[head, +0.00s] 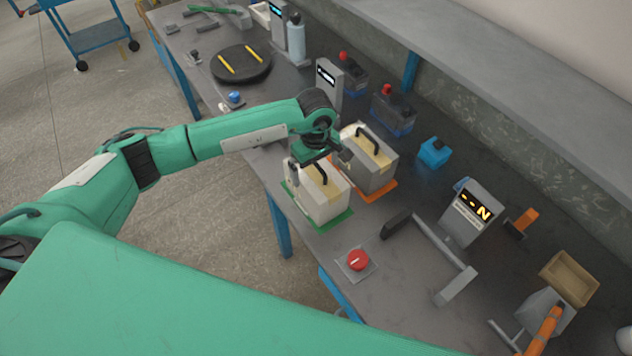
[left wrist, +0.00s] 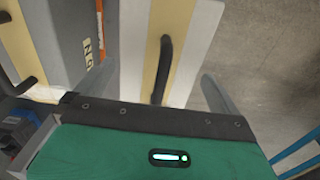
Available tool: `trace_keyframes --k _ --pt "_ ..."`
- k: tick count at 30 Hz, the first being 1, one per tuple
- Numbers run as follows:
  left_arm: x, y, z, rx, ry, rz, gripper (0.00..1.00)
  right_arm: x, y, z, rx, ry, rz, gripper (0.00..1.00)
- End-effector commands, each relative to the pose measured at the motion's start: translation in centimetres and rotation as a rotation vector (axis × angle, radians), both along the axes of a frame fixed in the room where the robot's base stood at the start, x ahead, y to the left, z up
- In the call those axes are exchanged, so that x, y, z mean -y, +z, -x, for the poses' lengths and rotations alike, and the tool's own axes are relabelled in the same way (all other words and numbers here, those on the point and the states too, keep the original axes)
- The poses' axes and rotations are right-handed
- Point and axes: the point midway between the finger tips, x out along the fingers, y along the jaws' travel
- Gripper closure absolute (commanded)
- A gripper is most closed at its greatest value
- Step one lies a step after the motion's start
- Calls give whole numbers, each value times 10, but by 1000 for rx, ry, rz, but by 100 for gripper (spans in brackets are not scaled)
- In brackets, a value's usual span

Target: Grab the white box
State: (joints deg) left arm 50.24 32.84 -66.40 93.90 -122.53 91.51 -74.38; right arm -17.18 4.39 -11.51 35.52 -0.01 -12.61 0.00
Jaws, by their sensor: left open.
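The white box (head: 318,198) stands upright on a green mat (head: 333,220) near the table's front edge. It has a yellowish strip and a black handle on top. In the left wrist view the white box (left wrist: 196,45) fills the middle, with its black handle (left wrist: 164,58) running up from the gripper body. My left gripper (head: 324,160) is open just above the white box's top, at the handle. In the left wrist view its fingers lie either side of the handle; whether they touch anything cannot be told. My right gripper is not in view.
A grey box (head: 372,172) with a similar handle stands on an orange mat (head: 378,191) close behind the white one.

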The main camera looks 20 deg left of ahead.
Motion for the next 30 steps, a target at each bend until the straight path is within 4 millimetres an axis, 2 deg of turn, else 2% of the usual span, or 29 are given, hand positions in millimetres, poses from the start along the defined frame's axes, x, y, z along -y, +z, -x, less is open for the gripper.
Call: trace_keyframes --k 1,3,8,16,28,30 --pt "0 -3 1 -6 2 0 0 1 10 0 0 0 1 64" --pt "1 -11 0 -4 2 1 0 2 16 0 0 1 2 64" --pt "0 -31 -1 -3 2 0 0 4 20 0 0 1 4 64" --pt "0 -34 -1 -1 1 0 2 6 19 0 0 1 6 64" --pt "0 -34 -1 -1 1 1 80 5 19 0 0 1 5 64" --pt "1 -31 -2 3 1 2 80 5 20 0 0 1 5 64"
